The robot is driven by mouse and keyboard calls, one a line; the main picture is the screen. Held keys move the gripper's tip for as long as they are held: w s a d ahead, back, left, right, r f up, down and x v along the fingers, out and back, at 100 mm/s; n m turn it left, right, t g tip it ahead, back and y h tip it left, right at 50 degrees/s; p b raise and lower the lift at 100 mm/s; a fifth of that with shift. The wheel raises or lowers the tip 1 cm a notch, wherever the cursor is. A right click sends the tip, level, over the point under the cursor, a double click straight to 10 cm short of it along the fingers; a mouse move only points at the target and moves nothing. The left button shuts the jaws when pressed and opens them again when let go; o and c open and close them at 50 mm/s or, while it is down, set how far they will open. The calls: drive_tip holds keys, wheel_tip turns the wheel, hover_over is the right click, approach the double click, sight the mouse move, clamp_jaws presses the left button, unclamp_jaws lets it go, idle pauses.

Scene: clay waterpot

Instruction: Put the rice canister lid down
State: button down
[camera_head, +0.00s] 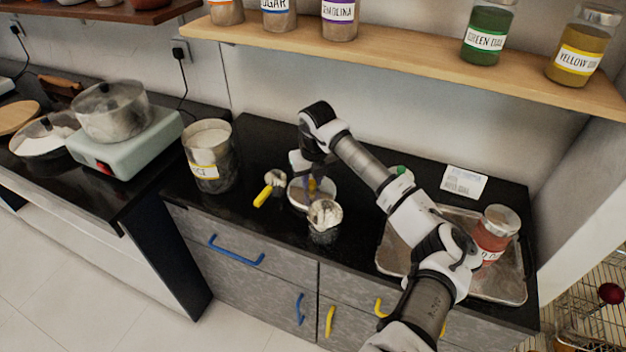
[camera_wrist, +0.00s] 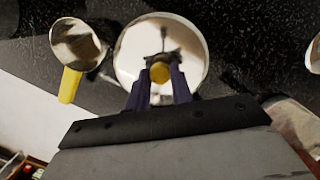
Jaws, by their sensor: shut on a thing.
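The lid (camera_head: 297,195) is a round shiny metal disc with a yellow knob; it also shows in the wrist view (camera_wrist: 188,45). My gripper (camera_wrist: 160,75) is shut on the knob at the lid's middle, and in the head view the gripper (camera_head: 312,186) points down over the counter. The lid is level and low, but I cannot tell whether it touches the counter. The rice canister (camera_head: 207,172), a metal pot with a partly readable label, stands open to the left with pale contents.
A metal scoop with a yellow handle (camera_head: 264,196) lies just left of the lid. A small metal cup (camera_head: 324,232) stands close in front. A metal tray (camera_head: 390,258) with a red jar (camera_head: 494,233) is to the right, partly behind my arm. A shelf (camera_head: 420,65) holds several jars above.

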sight(314, 194)
drive_tip(key=shift+f, duration=0.9)
drive_tip(key=c, duration=1.2)
unclamp_jaws()
drive_tip(key=shift+c, duration=0.2)
wheel_tip(314, 194, up, 12)
drive_tip(key=s+b, duration=0.1)
drive_tip(key=b, duration=0.3)
drive_tip(key=shift+s+d, duration=0.35)
drive_tip(key=shift+d, duration=0.05)
